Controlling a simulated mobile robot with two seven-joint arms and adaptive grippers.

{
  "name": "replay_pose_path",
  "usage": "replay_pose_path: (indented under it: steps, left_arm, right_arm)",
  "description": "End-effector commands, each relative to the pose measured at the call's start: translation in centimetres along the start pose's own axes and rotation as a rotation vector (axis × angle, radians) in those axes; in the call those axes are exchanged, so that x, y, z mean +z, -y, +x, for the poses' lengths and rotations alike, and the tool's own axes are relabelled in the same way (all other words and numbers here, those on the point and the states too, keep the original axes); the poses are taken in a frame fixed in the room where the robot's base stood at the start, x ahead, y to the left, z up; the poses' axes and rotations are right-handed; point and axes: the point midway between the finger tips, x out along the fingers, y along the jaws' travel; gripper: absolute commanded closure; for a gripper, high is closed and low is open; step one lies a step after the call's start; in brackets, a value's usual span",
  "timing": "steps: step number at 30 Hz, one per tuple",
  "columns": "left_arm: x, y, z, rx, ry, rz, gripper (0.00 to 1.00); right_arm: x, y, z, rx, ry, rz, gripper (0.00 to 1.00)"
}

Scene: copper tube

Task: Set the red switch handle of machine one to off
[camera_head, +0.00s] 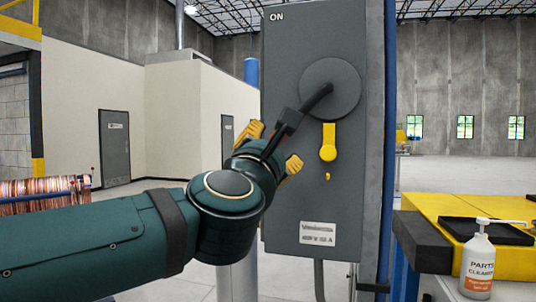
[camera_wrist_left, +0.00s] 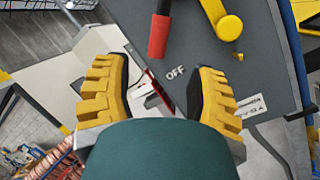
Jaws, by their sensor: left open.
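The grey switch box (camera_head: 295,215) stands upright in the middle of the head view, with "ON" at its top left. Its handle (camera_head: 318,97) slants from a round grey disc (camera_head: 338,78) down and left toward my left gripper (camera_head: 275,148), which covers its lower end. In the left wrist view the red grip of the handle (camera_wrist_left: 159,36) lies ahead of the gap between the open yellow fingers of my left gripper (camera_wrist_left: 160,78). It appears not clasped. The "OFF" label (camera_wrist_left: 176,72) shows between the fingers. My right gripper is not in view.
A yellow latch (camera_head: 328,143) hangs below the disc. A yellow bench (camera_head: 440,205) with a black tray (camera_head: 487,231) and a cleaner bottle (camera_head: 478,264) stands at the right. Copper tubing (camera_head: 45,190) is at the left.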

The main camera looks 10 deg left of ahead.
Motion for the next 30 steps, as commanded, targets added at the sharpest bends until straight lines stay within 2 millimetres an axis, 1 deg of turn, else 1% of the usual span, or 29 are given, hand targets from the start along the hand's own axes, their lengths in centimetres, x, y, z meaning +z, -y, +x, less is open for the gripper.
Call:
replay_pose_path:
  steps: [1,3,7,12,18,20,23,25,26,27,29,30]
  left_arm:
    - [0.0,0.0,-0.9,0.000,0.001,0.001,0.43]
    - [0.1,-0.1,-1.8,0.001,0.002,0.000,0.43]
    - [0.0,0.0,-2.8,0.001,0.001,0.000,0.43]
    - [0.0,0.1,-3.1,-0.001,0.000,-0.001,0.43]
    - [0.0,0.1,-3.0,-0.001,0.000,0.000,0.43]
    - [-0.2,0.4,-2.8,-0.007,-0.003,0.011,0.43]
    - [-1.8,2.3,-1.9,-0.041,-0.022,0.070,0.43]
    - [-3.7,4.9,-0.8,-0.089,-0.042,0.153,0.43]
    - [-4.8,6.2,-0.3,-0.114,-0.052,0.196,0.43]
    - [-6.5,8.1,0.3,-0.153,-0.065,0.260,0.43]
    - [-9.1,11.3,1.0,-0.222,-0.080,0.363,0.43]
    - [-11.0,13.4,1.3,-0.270,-0.088,0.431,0.43]
  right_arm:
    - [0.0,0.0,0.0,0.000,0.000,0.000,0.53]
    - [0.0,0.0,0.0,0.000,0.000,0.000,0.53]
    - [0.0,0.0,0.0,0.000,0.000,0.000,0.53]
    - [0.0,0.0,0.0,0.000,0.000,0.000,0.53]
    - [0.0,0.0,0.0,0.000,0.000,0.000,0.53]
    - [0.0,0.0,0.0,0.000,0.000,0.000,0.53]
    - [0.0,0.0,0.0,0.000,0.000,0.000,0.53]
    - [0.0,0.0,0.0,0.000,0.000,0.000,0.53]
    - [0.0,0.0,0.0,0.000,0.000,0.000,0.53]
    - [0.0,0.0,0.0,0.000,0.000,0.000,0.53]
    - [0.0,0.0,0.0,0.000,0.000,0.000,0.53]
    - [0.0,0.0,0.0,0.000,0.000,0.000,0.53]
